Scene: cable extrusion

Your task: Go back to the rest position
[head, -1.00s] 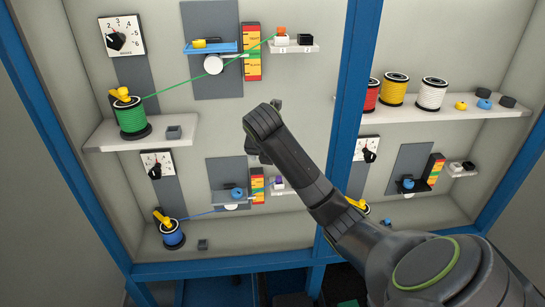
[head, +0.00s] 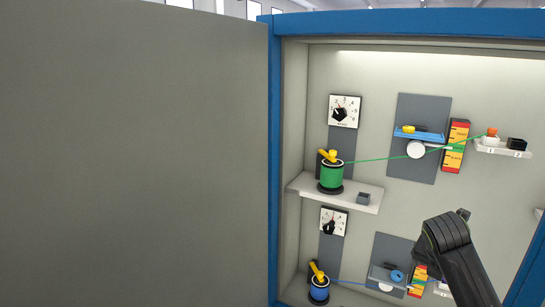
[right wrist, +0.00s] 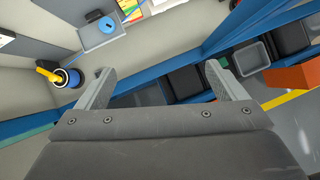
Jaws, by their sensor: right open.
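My right gripper (right wrist: 160,85) is open and empty in the right wrist view, its two fingers apart. In the head view my right arm comes up from the lower right, and the gripper end (head: 455,228) is in front of the cabinet's lower row. The fingertips are too small to make out there. My left gripper is in no view. The green spool (head: 331,176) stands on the upper shelf with a green cable running right. The blue spool (head: 319,289) stands below, with a blue cable; it also shows in the right wrist view (right wrist: 70,77).
The blue cabinet frame (head: 275,150) and a large grey panel (head: 135,150) fill the left. Dials (head: 343,111), a blue tray (head: 420,135) and a coloured scale (head: 456,146) are on the back wall. Below are a grey bin (right wrist: 250,58) and an orange box (right wrist: 290,78).

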